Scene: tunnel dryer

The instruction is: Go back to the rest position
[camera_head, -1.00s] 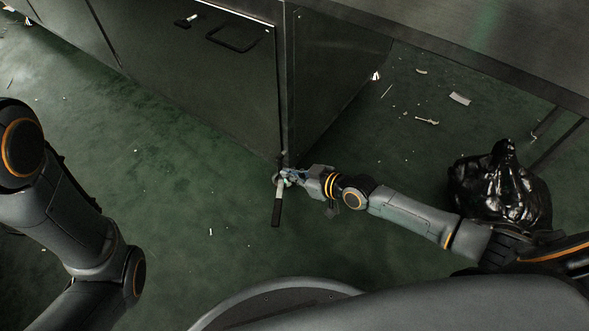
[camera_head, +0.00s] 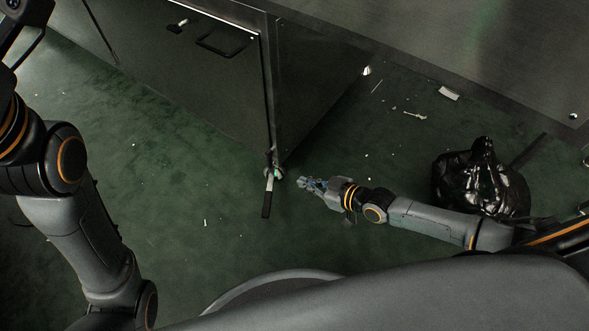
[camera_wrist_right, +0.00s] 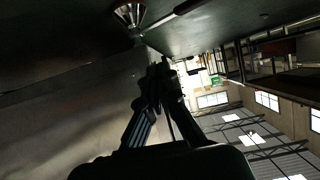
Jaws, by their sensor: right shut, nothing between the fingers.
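My right gripper (camera_head: 305,183) is in the middle of the head view, low over the green floor. It is shut and empty, and a small gap separates it from the black-handled lever (camera_head: 267,200) at the bottom corner of the metal cabinet. In the right wrist view the gripper (camera_wrist_right: 160,75) shows dark, with its fingers together. My left arm comes in along the left edge of the head view. Its fingers are not visible there.
The metal cabinet (camera_head: 190,75) with a black handle (camera_head: 222,45) stands ahead. A black plastic bag (camera_head: 480,180) lies at the right, near my right arm. Small scraps (camera_head: 448,93) lie on the floor. Open green floor (camera_head: 180,190) is at centre left.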

